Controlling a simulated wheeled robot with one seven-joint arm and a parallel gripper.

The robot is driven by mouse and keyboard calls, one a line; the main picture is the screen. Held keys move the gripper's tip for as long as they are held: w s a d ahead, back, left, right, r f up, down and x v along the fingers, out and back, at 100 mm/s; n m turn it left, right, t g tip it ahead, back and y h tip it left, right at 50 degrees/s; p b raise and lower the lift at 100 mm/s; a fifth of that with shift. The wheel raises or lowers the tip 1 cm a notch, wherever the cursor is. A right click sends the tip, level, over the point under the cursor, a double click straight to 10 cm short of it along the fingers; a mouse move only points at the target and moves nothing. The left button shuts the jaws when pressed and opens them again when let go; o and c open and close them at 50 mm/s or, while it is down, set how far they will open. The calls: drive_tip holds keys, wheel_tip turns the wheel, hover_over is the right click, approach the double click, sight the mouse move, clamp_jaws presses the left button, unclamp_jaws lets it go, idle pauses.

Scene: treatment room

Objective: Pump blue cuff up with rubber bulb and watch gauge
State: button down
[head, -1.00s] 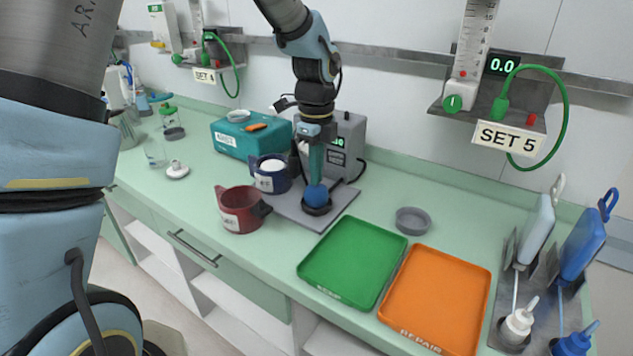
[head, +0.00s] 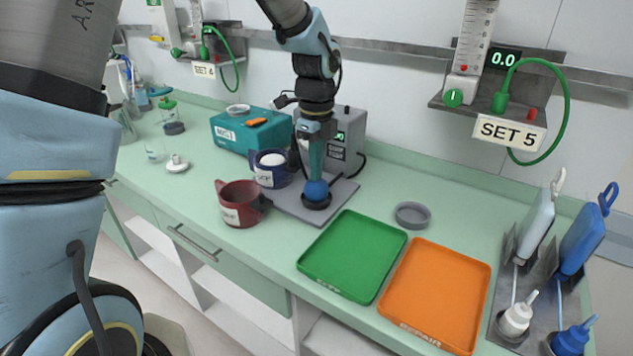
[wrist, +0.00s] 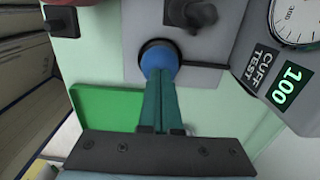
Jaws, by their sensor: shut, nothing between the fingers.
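A round blue bulb (head: 316,190) sits in a black ring on a grey plate (head: 293,208). My gripper (head: 316,178) is shut and points down, its fingertips at the top of the bulb; in the wrist view the fingers (wrist: 163,95) reach the bulb (wrist: 159,58), partly hiding it. Whether they press it I cannot tell. Behind is a grey unit (head: 345,125); its CUFF TEST display (wrist: 289,86) reads 100 in the wrist view. Its round gauge (wrist: 297,20) is cut off, needle not clear. A blue cuff (head: 582,240) stands in the rack at right, near another blue bulb (head: 573,340).
A green tray (head: 352,255) and an orange tray (head: 435,295) lie right of the plate. A grey dish (head: 412,215) is behind the trays. A white cuff (head: 537,225) shares the rack.

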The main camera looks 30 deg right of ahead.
drive_tip(key=shift+f, duration=0.6)
drive_tip(key=shift+r+p, duration=0.85)
drive_tip(key=shift+r, duration=0.3)
idle(0.8)
wheel_tip(320, 180, up, 6)
drive_tip(key=p, duration=0.6)
drive_tip(key=w+a+n+b, duration=0.1)
drive_tip(key=w+a+n, duration=0.1)
drive_tip(key=a+n, duration=0.65)
drive_tip(key=w+a+n+b, duration=0.15)
drive_tip(key=a+n, duration=0.45)
drive_tip(key=a, duration=0.6)
drive_tip(key=s+a+n, duration=0.2)
drive_tip(key=a+n, duration=0.5)
drive_tip(key=s+a+n+t, duration=0.1)
drive_tip(key=s+a+n, duration=0.1)
drive_tip(key=a+n, duration=0.5)
drive_tip(key=shift+s+a+n+t, duration=0.3)
drive_tip(key=shift+s+a+n, duration=0.05)
